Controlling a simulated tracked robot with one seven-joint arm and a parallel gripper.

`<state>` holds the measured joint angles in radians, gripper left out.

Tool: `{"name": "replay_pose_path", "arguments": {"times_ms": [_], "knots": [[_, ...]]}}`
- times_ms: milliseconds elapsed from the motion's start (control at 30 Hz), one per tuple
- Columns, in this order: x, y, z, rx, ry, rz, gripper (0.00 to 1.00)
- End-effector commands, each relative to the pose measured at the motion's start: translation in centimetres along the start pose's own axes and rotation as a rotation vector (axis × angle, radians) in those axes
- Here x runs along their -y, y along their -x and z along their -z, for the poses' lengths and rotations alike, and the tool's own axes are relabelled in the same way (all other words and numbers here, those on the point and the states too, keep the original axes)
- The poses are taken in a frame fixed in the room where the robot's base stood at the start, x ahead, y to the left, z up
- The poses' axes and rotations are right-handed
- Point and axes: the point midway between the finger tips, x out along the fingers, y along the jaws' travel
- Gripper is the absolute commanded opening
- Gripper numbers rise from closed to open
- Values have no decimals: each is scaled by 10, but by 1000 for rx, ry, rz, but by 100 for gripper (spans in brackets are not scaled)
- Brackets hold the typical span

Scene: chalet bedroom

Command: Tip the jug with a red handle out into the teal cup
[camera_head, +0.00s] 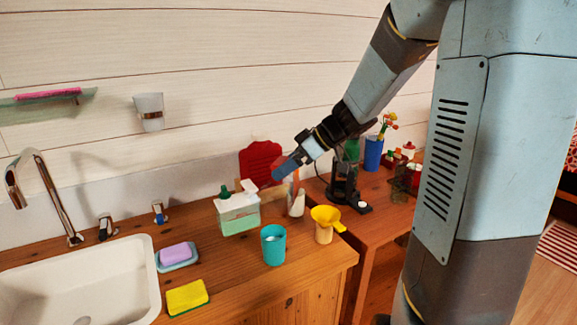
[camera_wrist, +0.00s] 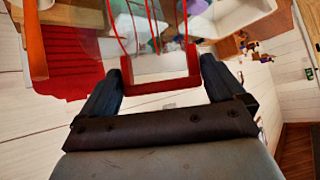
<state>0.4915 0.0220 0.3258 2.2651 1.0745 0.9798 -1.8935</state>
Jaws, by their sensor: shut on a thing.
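The jug with a red handle shows in the wrist view as a clear body with red handle bars (camera_wrist: 166,87) between my fingers. My gripper (camera_head: 287,168) is shut on the handle, and it also shows in the wrist view (camera_wrist: 160,72). In the head view the jug is mostly hidden and hard to make out near my fingertips. The teal cup (camera_head: 273,246) stands upright on the wooden counter, below my gripper and a little left. I cannot tell the jug's exact tilt or what it holds.
A yellow funnel in a pale cup (camera_head: 325,222) stands right of the teal cup. A green-and-white soap bottle (camera_head: 238,213) is behind and left. A sponge (camera_head: 187,297), a purple soap on a dish (camera_head: 175,252) and the sink (camera_head: 85,285) lie left. The front counter is clear.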

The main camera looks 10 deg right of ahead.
Motion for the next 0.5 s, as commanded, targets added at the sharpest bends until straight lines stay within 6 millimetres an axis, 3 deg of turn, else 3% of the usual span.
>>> {"name": "replay_pose_path", "arguments": {"times_ms": [500], "knots": [[10, 2, 3, 1, 51, -47, 46]]}}
